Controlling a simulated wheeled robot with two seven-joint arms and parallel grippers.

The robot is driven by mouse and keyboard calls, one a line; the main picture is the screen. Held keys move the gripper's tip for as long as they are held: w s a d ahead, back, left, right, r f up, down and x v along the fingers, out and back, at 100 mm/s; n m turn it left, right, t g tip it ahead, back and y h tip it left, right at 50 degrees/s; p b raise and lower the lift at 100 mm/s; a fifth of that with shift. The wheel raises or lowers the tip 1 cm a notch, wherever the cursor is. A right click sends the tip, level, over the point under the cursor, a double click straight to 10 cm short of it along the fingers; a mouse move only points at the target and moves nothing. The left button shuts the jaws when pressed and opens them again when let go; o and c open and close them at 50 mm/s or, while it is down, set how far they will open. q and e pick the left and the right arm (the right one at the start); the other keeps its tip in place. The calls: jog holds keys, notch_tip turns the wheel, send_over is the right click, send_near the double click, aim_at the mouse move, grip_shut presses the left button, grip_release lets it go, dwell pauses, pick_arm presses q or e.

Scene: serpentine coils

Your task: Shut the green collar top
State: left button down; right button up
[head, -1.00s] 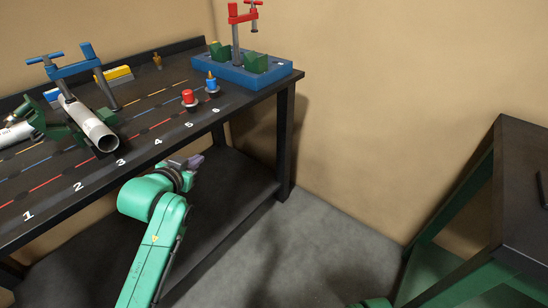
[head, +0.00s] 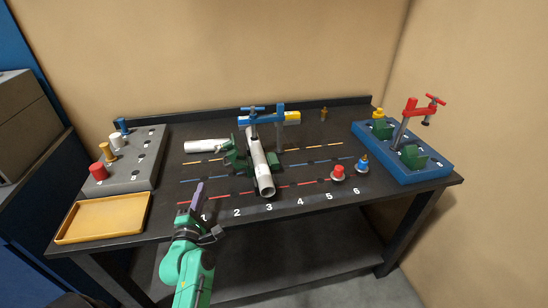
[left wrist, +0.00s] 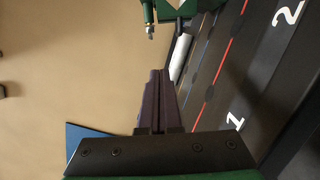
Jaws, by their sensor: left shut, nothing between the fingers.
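A green collar (head: 236,160) sits mid-table beside a grey-white pipe (head: 263,172); whether its top stands open is too small to tell. A second pale pipe (head: 203,146) lies to its left. Green parts with a metal-tipped bolt (left wrist: 150,20) show at the top of the left wrist view; they seem to belong to the collar. My left gripper (head: 197,192) is shut and empty near the table's front edge by number 1, left of and nearer than the collar. Its dark fingers (left wrist: 157,100) lie together in the wrist view. My right gripper is not in view.
A blue clamp (head: 266,122) stands over the pipe. A grey peg block (head: 138,165) and yellow tray (head: 105,218) are at left. Red (head: 338,171) and blue (head: 362,163) knobs stand at right, before a blue base (head: 425,168) with a red clamp (head: 412,108).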

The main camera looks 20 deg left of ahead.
aim_at(232, 155)
pick_arm(q)
jog(key=shift+w, duration=0.25)
jog(key=p+x, duration=0.2)
jog(key=x, duration=0.7)
jog(key=shift+w, duration=0.4)
jog(key=w+d+p, duration=0.1)
jog(key=w+d+r, duration=0.1)
jog(key=d, duration=0.1)
jog(key=shift+w+d+r+p, duration=0.1)
jog(key=shift+w+r+p, duration=0.05)
jog(key=shift+p, duration=0.25)
